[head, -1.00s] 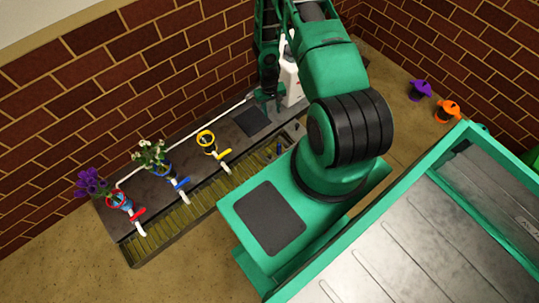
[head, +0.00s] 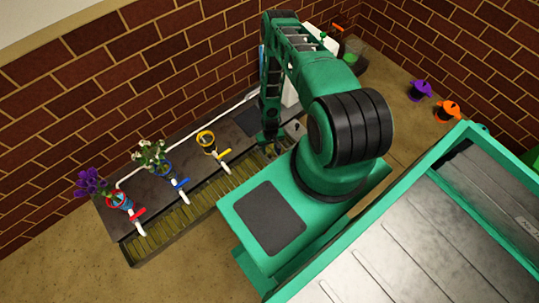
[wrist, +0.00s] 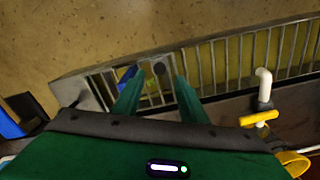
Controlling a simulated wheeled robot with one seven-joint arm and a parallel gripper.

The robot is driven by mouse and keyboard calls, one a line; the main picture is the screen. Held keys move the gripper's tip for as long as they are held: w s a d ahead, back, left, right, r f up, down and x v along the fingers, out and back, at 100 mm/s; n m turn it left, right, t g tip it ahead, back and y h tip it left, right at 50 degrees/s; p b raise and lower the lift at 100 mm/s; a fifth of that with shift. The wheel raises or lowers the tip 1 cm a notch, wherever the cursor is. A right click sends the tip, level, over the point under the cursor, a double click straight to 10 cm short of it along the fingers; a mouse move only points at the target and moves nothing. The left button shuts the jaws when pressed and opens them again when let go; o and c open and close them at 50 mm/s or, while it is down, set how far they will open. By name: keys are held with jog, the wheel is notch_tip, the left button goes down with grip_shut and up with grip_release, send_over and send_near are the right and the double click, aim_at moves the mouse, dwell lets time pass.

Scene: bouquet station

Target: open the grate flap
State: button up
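The slatted metal grate (head: 190,215) runs along the front of the dark bench in the head view. In the wrist view its bars (wrist: 250,55) lie over a yellowish trough. Near its end is a framed section that looks like the flap (wrist: 150,84), with a dark round spot (wrist: 160,68) and a blue piece (wrist: 127,74) beside it. My gripper (wrist: 158,88) is open, its two green fingers apart over this section, with nothing visibly held. I cannot tell whether the fingers touch it. In the head view my gripper (head: 268,140) is low by the grate's far end, and my arm hides part of it.
Red, blue and yellow (head: 206,138) ring holders with taps line the bench; purple flowers (head: 92,183) and white flowers (head: 150,153) stand in two. A yellow tap (wrist: 258,118) is right of my gripper in the wrist view.

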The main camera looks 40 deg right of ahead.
aim_at(270, 155)
jog(key=shift+f, duration=2.8)
grip_shut()
